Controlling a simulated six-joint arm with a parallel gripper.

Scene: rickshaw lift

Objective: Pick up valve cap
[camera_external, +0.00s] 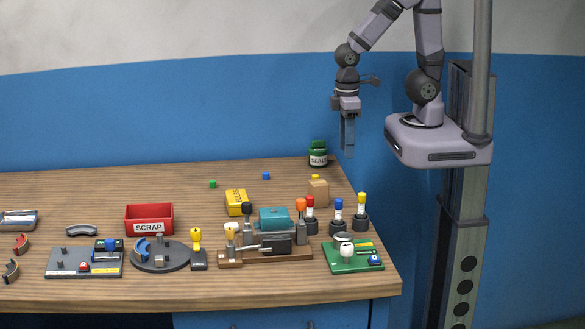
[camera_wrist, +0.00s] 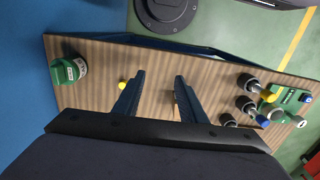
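No part is clearly marked as the valve cap, so I cannot tell for sure which one it is. A small yellow piece (camera_external: 315,177) sits on or just behind a tan block (camera_external: 318,193) at the right back of the bench. A small yellow piece (camera_wrist: 122,85) also shows in the wrist view, beside the left finger; it may be the same one. My gripper (camera_external: 347,154) hangs fingers-down, high above the bench's right back edge.
A green jar (camera_external: 318,155) stands at the back edge. The back left of the wooden bench (camera_external: 90,190) is clear.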

